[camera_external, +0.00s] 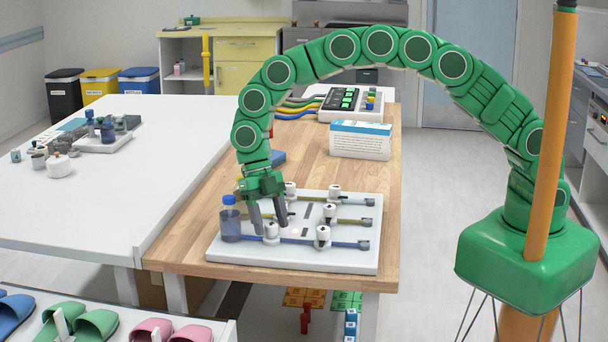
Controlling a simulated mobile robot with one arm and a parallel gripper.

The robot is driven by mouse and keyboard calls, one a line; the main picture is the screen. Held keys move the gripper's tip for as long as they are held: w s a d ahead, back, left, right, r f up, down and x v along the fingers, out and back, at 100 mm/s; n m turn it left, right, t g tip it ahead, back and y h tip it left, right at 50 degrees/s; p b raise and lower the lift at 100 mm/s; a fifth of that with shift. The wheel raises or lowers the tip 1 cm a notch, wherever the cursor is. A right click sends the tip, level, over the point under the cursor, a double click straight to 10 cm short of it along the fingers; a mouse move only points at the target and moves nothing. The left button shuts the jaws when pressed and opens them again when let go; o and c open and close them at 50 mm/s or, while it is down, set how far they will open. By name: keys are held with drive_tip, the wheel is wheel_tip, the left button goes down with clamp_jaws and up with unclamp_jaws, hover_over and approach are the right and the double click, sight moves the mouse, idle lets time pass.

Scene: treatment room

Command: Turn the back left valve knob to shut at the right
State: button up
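A white valve board (295,259) lies on the wooden table's near part. It bears coloured pipes and several white valve knobs. Two knobs are at the back, one at back left (290,189) and one at back right (335,191). Others are in the middle (330,210), front left (271,231) and front right (322,234). My green gripper (269,226) points down over the board's left side, its dark fingers apart. The front left knob shows between and just below the fingertips. I cannot tell whether they touch it. The gripper may hide part of the board behind it.
A white and blue box (360,141) and a control unit (352,103) stand farther back. A white table (100,195) with a tray adjoins at left.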

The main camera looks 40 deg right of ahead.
drive_tip(key=v, duration=0.7)
drive_tip(key=shift+w+r, duration=0.2)
drive_tip(key=shift+r, duration=0.1)
idle(0.4)
